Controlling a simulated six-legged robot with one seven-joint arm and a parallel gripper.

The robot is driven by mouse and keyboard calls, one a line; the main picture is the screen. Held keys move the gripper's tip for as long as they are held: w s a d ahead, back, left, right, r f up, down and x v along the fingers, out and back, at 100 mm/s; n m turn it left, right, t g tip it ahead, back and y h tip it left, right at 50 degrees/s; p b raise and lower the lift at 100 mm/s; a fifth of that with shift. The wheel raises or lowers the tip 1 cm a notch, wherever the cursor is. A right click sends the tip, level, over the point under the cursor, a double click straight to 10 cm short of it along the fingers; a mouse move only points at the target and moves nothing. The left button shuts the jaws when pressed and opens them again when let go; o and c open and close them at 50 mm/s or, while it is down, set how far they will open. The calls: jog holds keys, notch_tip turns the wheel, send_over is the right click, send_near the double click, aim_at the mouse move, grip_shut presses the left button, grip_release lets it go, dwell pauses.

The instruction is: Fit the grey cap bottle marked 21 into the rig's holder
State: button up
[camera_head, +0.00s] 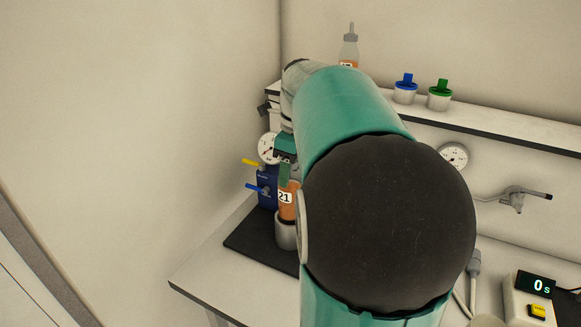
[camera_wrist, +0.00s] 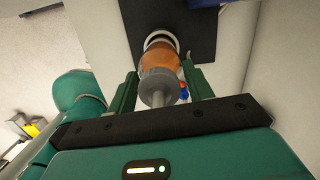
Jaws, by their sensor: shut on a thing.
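The bottle marked 21 (camera_head: 287,205) holds orange liquid and stands upright at the holder in the head view. Its grey cap (camera_wrist: 158,84) shows between my fingers in the wrist view. The rig's holder (camera_head: 286,236) is a pale cup on a black mat, and its rim (camera_wrist: 163,40) shows around the bottle's lower end in the wrist view. My gripper (camera_wrist: 155,88) is shut on the bottle near its top. How deep the bottle sits in the holder is hard to tell. My arm hides part of the rig in the head view.
The black mat (camera_head: 250,246) lies on a white bench. A blue block with yellow and blue levers (camera_head: 267,187) and a gauge (camera_head: 268,148) stand close behind the holder. Another bottle (camera_head: 348,50) and blue (camera_head: 405,90) and green (camera_head: 440,95) capped jars are on the shelf. A timer (camera_head: 530,300) is at right.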

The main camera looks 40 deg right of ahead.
aim_at(291, 199)
jog(key=shift+f, duration=4.75)
dwell(0.6)
jog(key=o, duration=1.5)
jog(key=r, duration=0.4)
jog(key=s+r, duration=0.1)
jog(key=r, duration=0.8)
jog(key=shift+s+d+r, duration=0.3)
jog(key=shift+d+r, duration=0.05)
jog(key=shift+r, duration=0.05)
